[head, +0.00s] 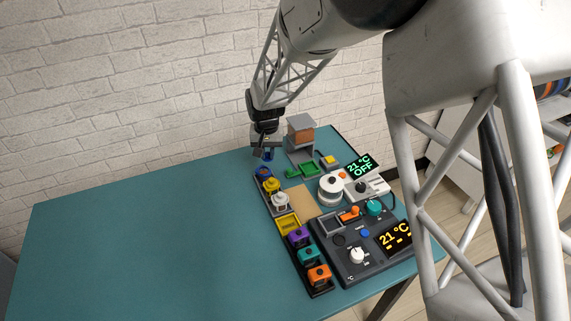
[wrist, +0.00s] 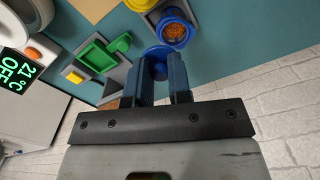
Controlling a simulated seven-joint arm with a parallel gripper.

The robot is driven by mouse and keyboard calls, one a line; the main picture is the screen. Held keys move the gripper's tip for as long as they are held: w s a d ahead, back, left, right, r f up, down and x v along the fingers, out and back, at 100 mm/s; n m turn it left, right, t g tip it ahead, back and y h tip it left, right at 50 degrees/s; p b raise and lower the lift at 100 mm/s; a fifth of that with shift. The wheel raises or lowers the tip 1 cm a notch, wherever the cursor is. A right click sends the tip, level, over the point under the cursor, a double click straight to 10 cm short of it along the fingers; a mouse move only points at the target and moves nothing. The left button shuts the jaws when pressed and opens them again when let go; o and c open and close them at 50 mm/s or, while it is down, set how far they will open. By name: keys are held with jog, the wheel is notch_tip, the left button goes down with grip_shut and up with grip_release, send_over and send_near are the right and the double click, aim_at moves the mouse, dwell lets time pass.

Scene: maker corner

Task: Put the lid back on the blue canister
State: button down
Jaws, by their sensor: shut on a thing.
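The blue canister (head: 263,172) stands at the far end of a dark rack in the head view. In the wrist view the blue canister (wrist: 186,34) is open at the top, with orange-brown contents showing. My gripper (head: 267,150) is shut on the knob of a blue lid (head: 268,156), just behind and above the canister. In the wrist view the lid (wrist: 153,51) sits between the fingertips of my gripper (wrist: 162,66), beside the canister's opening and not covering it. I cannot tell the exact height gap.
A yellow canister (head: 271,185), a white one (head: 281,201), and purple (head: 299,237), teal (head: 308,256) and orange (head: 319,275) ones follow along the rack. A green tray device (head: 304,171) and control panels stand to the right. The table (head: 150,235) is clear at left.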

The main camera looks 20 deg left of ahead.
jog(key=shift+w+a+r, duration=0.1)
jog(key=shift+w+a, duration=0.05)
jog(key=shift+a, duration=0.45)
jog(key=shift+w+a, duration=0.1)
jog(key=shift+a, duration=0.45)
jog(key=shift+f, duration=0.2)
jog(key=shift+f, duration=2.95)
jog(key=shift+f, duration=0.25)
jog(key=shift+c, duration=2.4)
grip_release()
jog(key=shift+r, duration=0.15)
notch_tip(320, 180, up, 7)
